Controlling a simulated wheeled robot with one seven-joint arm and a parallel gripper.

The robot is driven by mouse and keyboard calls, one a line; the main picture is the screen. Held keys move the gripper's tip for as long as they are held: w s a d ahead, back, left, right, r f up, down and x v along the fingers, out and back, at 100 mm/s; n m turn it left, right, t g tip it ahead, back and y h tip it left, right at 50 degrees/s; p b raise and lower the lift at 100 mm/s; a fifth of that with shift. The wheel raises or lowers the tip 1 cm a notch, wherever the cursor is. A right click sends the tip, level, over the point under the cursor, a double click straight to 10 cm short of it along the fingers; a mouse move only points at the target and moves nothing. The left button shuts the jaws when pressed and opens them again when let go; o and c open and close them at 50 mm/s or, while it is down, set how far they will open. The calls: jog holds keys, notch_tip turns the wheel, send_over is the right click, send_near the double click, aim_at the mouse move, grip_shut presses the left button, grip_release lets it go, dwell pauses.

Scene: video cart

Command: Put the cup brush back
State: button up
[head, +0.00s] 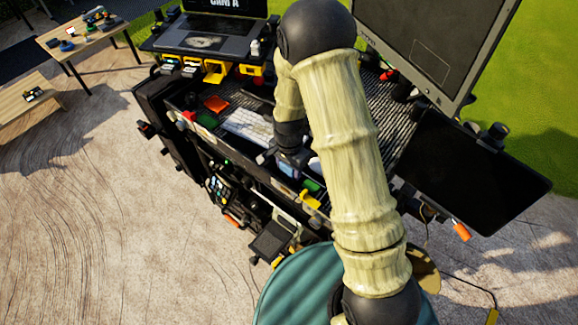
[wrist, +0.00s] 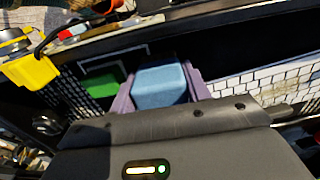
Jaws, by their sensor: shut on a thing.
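My gripper (head: 287,171) is low over the front part of the cart, beside the white keyboard. In the wrist view, its purple fingers (wrist: 162,92) are shut on a blue block-shaped thing (wrist: 160,80). Only a smooth blue face of it shows, and no bristles are visible. I cannot tell whether this is the cup brush. I cannot make out a cup brush elsewhere in either view. Whether the held thing touches the surface below is unclear.
The keyboard (head: 247,126) lies on the cart's dark slatted shelf. A green piece (wrist: 104,86) lies near white corner marks left of the fingers. A laptop (head: 212,35) and a large monitor (head: 432,42) stand behind. A yellow part (wrist: 33,70) is at far left.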

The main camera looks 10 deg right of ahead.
jog(key=shift+f, duration=0.2)
jog(key=o, duration=0.9)
jog(key=shift+o, duration=0.2)
jog(key=shift+r, duration=0.1)
notch_tip(320, 180, up, 12)
jog(key=b, duration=0.3)
jog(key=shift+r+b, duration=0.1)
jog(key=shift+b, duration=0.2)
